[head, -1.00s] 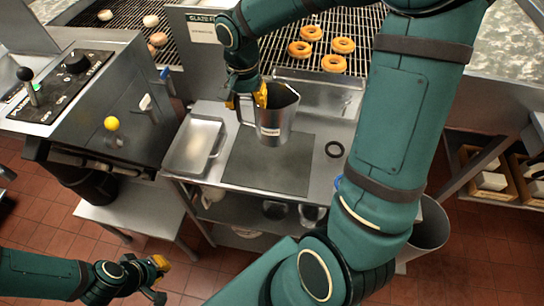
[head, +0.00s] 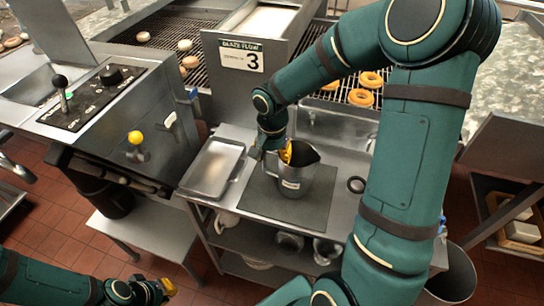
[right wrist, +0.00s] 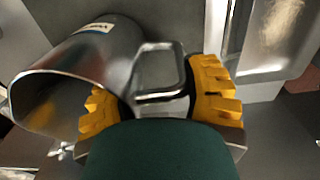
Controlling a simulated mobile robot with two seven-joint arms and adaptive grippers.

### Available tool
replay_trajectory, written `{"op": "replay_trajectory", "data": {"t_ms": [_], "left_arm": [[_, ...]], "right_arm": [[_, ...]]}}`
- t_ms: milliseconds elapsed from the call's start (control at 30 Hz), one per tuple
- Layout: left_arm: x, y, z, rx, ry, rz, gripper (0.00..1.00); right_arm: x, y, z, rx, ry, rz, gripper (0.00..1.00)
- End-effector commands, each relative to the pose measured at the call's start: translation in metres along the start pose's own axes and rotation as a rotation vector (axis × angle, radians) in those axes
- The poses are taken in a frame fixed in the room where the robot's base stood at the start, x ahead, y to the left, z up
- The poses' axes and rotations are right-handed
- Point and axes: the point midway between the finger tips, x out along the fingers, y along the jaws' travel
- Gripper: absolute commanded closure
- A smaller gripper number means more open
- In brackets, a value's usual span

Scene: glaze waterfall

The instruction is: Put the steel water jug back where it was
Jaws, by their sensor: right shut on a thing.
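The steel water jug (head: 296,180) is upright over the dark mat (head: 262,201) on the steel counter. Its base looks on or just above the mat; I cannot tell which. My right gripper (head: 286,152) is shut on the jug's handle, at the jug's back left. In the right wrist view, the handle (right wrist: 160,72) lies between the yellow finger pads of the right gripper (right wrist: 160,105), with the jug body (right wrist: 90,62) to the left. My left gripper (head: 160,290) is low at the bottom left, away from the counter; its finger opening is unclear.
A steel tray (head: 213,167) lies left of the mat. The "3" sign panel (head: 243,55) and doughnut conveyor (head: 190,48) are behind.

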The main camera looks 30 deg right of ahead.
Motion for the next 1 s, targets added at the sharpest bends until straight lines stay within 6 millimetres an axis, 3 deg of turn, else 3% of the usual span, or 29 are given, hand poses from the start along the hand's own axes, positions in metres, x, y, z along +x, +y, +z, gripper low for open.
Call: {"op": "replay_trajectory", "data": {"t_ms": [233, 267, 300, 333, 767, 1000], "left_arm": [[0.004, -0.001, 0.0, 0.0, 0.001, 0.0, 1.0], [0.003, -0.001, 0.0, 0.0, 0.002, 0.0, 1.0], [0.003, -0.001, 0.0, 0.0, 0.001, 0.0, 1.0], [0.003, -0.001, 0.0, 0.0, 0.002, 0.0, 1.0], [-0.003, 0.001, 0.0, 0.0, 0.0, 0.0, 1.0], [-0.013, 0.005, 0.001, -0.001, -0.005, 0.0, 1.0]], "right_arm": [[0.003, 0.0, 0.0, 0.0, 0.001, -0.001, 0.94], [0.003, 0.0, 0.0, 0.0, 0.0, 0.0, 0.41], [0.002, 0.0, 0.0, 0.0, 0.0, 0.0, 0.27], [0.002, 0.0, 0.0, 0.0, 0.0, 0.0, 0.21], [-0.004, 0.0, 0.0, 0.0, 0.001, -0.001, 0.21], [-0.049, -0.001, -0.001, 0.001, 0.004, -0.003, 0.21]]}}
